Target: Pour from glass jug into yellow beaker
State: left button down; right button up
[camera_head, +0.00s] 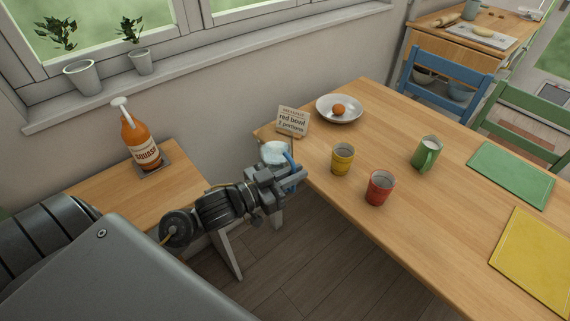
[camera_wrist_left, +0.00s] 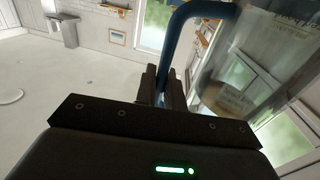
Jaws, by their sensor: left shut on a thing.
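My left gripper (camera_head: 285,180) is shut on the blue handle of the glass jug (camera_head: 274,151). In the head view the clear jug is partly hidden behind the gripper, near the table's left end. In the left wrist view the gripper (camera_wrist_left: 163,98) closes around the blue handle, and the jug's clear wall (camera_wrist_left: 265,55) fills the upper right. The jug's contents and exact tilt are hard to tell. The yellow beaker (camera_head: 342,160) stands upright on the table, right of the jug and apart from it. My right gripper is not in view.
A red beaker (camera_head: 379,189) stands close to the yellow one; a green mug (camera_head: 425,155) is farther right. A squash bottle (camera_head: 139,140) is on the side table.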

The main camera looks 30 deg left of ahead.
aim_at(293, 166)
pick_arm(q)
jog(key=w+r+n+y, duration=0.1)
jog(key=y, duration=0.1)
jog(key=r+n+t+y, duration=0.1)
jog(key=n+y, duration=0.1)
jog(key=y, duration=0.1)
jog(key=w+r+n+t+y, duration=0.1)
jog(key=n+y, duration=0.1)
jog(key=shift+w+y, duration=0.3)
jog(key=shift+y, duration=0.1)
